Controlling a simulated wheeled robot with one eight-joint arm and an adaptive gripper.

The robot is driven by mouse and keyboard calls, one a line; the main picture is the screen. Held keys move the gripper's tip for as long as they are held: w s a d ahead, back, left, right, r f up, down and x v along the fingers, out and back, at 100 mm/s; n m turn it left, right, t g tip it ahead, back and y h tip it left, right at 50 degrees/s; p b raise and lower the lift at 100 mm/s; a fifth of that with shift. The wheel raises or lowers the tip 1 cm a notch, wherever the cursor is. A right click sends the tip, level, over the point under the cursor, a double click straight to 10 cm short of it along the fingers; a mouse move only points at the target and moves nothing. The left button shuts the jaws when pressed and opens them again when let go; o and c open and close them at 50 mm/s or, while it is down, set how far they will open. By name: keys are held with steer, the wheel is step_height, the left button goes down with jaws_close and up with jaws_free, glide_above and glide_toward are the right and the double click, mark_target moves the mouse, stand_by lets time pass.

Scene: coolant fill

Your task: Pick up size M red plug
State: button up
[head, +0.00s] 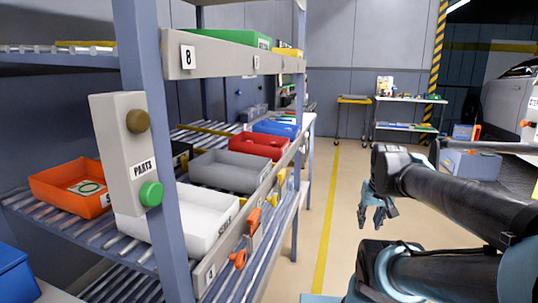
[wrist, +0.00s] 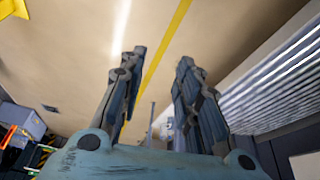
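I cannot make out a size M red plug in either view. My gripper (head: 375,218) hangs over the open floor to the right of the shelf in the head view, fingers pointing down. In the wrist view my gripper (wrist: 162,58) has its two fingers apart, with nothing between them. A red bin (head: 258,146) stands on the shelf's middle level, and its contents are too small to tell. An orange-red bin (head: 70,190) with a green ring mark inside sits at the left. My gripper is well apart from both bins.
The roller shelf (head: 230,68) fills the left side, with grey (head: 228,172), white (head: 185,222) and blue (head: 275,129) bins. An orange-handled tool (head: 239,258) hangs on its front edge. A white cart (head: 408,100) stands far back. The floor along the yellow line (head: 327,215) is clear.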

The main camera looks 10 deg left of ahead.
steer(key=w+r+t, duration=0.3)
steer(key=w+r, duration=0.5)
steer(key=w, duration=0.2)
steer(key=w+a+r+m+g+y, duration=0.2)
steer(key=w+a+r+m, duration=0.25)
steer(key=a, duration=0.25)
steer(key=w+a+r+m+g+y, duration=0.1)
steer(key=w+a+r+m, duration=0.3)
steer(key=a+r, duration=0.25)
steer(key=w+a+r+m+g+y, duration=0.15)
steer(key=a+r+m, duration=0.25)
steer(key=a, duration=0.5)
steer(key=w+a+r+m+g, duration=0.3)
steer(key=a+r+m, duration=0.1)
steer(key=a, duration=0.4)
steer(key=x, duration=1.2)
steer(key=shift+w+f, duration=0.15)
steer(key=shift+f, duration=0.05)
steer(key=shift+c, duration=0.6)
steer(key=shift+c, duration=1.4)
